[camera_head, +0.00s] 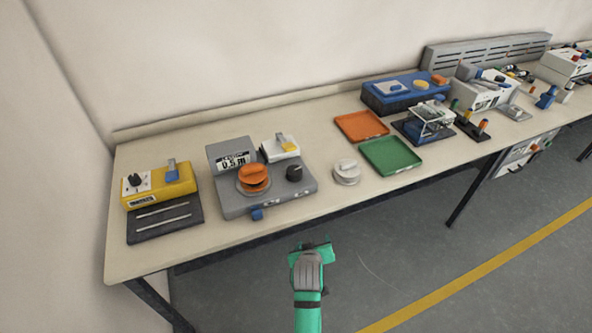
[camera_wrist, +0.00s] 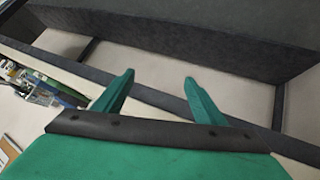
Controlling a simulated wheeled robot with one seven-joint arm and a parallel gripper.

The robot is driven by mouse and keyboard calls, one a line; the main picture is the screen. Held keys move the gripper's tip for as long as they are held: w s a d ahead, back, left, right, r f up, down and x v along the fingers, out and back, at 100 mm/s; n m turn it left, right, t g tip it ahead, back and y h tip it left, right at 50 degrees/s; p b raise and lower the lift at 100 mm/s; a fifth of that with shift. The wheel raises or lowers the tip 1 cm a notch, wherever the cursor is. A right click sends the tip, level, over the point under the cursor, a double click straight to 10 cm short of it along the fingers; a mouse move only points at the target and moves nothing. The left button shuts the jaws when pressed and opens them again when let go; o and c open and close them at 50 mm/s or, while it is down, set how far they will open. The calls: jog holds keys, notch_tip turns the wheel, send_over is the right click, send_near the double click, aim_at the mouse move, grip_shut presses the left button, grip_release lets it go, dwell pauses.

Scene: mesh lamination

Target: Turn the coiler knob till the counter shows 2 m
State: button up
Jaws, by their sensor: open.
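The grey coiler (camera_head: 268,202) stands on the bench, left of the middle in the head view. Its counter display (camera_head: 233,161) on the raised panel appears to read 0.5 m. A dark round knob (camera_head: 295,173) sits on the coiler's right side, beside an orange spool (camera_head: 253,178) on a grey disc. My green gripper (camera_head: 314,246) is in front of the bench edge, below and to the right of the coiler, apart from everything. In the wrist view its two fingers (camera_wrist: 158,95) are spread with nothing between them.
A yellow device (camera_head: 160,187) stands left of the coiler. A white roll (camera_head: 346,172), an orange tray (camera_head: 361,125) and a green tray (camera_head: 391,155) lie to the right. More devices crowd the bench's far right. The floor before the bench is free.

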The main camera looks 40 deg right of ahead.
jog(key=d+r+m+g, duration=0.1)
jog(key=d+r, duration=0.3)
jog(key=d, duration=0.3)
jog(key=d+r+g, duration=0.2)
jog(key=d+r, duration=0.3)
jog(key=d, duration=0.3)
notch_tip(320, 180, up, 14)
jog(key=n+y, duration=0.5)
jog(key=y, duration=0.2)
send_over(295, 171)
jog(key=s, duration=0.4)
jog(key=shift+t, duration=0.3)
jog(key=x, duration=1)
jog(key=shift+d, duration=0.2)
jog(key=c, duration=1.1)
